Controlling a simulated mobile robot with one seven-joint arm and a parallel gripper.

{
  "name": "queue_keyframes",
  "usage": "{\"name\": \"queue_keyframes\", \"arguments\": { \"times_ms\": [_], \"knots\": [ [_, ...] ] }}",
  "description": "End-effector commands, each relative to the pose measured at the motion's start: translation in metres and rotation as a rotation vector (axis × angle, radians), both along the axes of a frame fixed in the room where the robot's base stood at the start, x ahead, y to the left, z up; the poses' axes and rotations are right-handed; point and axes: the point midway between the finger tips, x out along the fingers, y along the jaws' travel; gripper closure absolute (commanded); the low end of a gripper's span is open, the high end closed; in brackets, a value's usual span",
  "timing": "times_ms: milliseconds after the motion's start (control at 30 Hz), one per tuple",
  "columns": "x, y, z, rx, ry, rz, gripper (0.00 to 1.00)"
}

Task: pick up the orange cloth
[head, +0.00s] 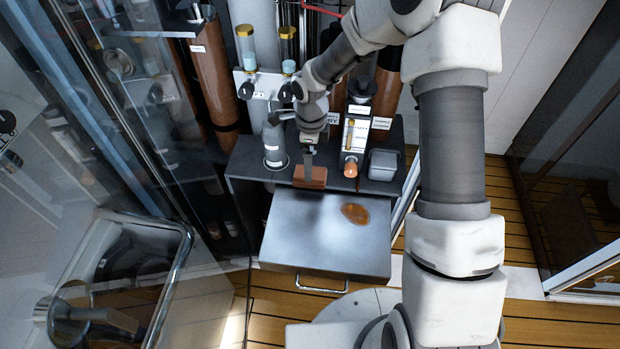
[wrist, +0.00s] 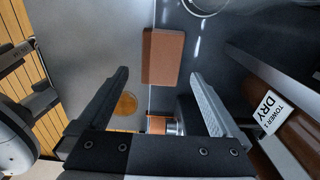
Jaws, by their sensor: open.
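The orange cloth (head: 312,180) is a brown-orange rectangle at the front edge of the dark counter, by the back of the silver tray. It also shows in the wrist view (wrist: 163,56), flat and rectangular, beside the line between the grey tray and the dark surface. My gripper (head: 309,158) is above the cloth and points down at it. In the wrist view my gripper (wrist: 158,76) has its two fingers wide apart with nothing between them. The cloth appears beyond the fingertips, between them in the picture. The exact gap is hard to tell.
The silver tray (head: 300,245) has an orange-brown round patch (head: 355,213) on it. A grey metal bottle (head: 274,145) stands left of the gripper. A white-labelled holder (head: 353,138) and a grey cup (head: 383,164) stand right. Tall brown cylinders stand behind.

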Motion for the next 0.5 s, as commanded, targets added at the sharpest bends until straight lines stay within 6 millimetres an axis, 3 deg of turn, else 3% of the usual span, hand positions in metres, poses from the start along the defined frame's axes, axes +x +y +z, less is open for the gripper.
{"name": "queue_keyframes", "arguments": {
  "times_ms": [300,500],
  "knots": [
    [0.003,0.002,-0.040,0.002,0.004,-0.002,0.00],
    [0.003,0.002,-0.055,0.001,0.001,0.000,0.00]
  ]
}}
